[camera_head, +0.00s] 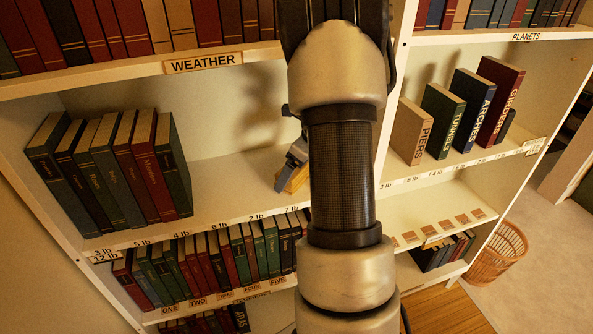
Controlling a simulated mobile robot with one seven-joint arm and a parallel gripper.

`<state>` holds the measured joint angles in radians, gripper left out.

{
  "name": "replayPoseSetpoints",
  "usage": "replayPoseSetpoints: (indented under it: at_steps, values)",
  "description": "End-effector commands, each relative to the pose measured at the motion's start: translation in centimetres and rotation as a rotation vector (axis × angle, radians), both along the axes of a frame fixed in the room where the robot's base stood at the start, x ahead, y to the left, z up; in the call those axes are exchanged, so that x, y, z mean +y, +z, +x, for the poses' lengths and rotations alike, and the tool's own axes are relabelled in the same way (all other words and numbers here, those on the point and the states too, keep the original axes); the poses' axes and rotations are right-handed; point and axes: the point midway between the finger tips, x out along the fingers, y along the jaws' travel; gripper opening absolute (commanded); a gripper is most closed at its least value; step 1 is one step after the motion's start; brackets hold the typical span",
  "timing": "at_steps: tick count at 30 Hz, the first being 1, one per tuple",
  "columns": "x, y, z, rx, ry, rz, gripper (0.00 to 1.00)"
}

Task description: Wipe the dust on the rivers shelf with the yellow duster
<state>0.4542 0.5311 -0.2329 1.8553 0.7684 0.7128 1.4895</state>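My arm covers the middle of the head view. Part of my gripper (290,164) shows at the left of the arm, over the shelf board under the WEATHER label. A yellow block, which looks like the yellow duster (294,181), is at its fingertips, low at the shelf's front part. The gripper appears shut on it; the far finger is hidden behind my arm. The shelf board (225,180) is bare to the left of the duster. No RIVERS label can be read and no dust can be made out.
Several upright books (115,170) fill the shelf's left part. The WEATHER shelf (202,63) is above, and a row of books (210,260) below. At right, a divider separates books such as PIERS (411,130). A wicker basket (497,253) stands on the floor.

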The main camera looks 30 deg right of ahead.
Motion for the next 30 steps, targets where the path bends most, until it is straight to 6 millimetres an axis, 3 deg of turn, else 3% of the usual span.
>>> replayPoseSetpoints:
  at_steps: [6, 30]
  values:
    - [2.0, 0.1, 0.6, -0.001, 0.001, 0.0, 0.68]
    - [6.3, -0.3, 1.7, 0.001, 0.002, 0.002, 0.68]
